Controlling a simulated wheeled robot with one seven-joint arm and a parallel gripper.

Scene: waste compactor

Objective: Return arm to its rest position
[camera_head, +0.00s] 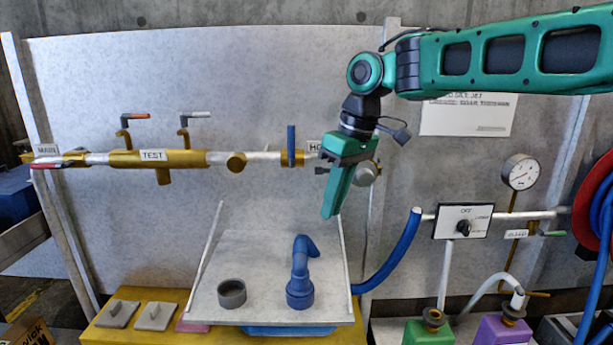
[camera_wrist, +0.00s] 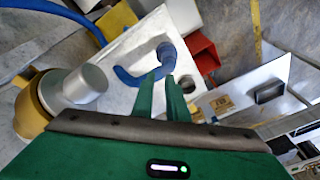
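My green arm (camera_head: 515,55) reaches in from the upper right in the head view. My gripper (camera_head: 331,212) points down in front of the back panel, above the white tray. In the wrist view my gripper (camera_wrist: 160,85) shows two green fingers with a narrow gap and nothing held between them. The blue bent hose piece (camera_head: 300,270) stands on the tray below, apart from my gripper. It also shows beyond the fingertips in the wrist view (camera_wrist: 167,52).
A brass pipe (camera_head: 200,159) with several valves runs left of my gripper. A grey ring (camera_head: 232,293) lies on the white tray (camera_head: 262,310). A switch box (camera_head: 463,221), a gauge (camera_head: 520,171) and a red hose reel (camera_head: 592,195) are at the right.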

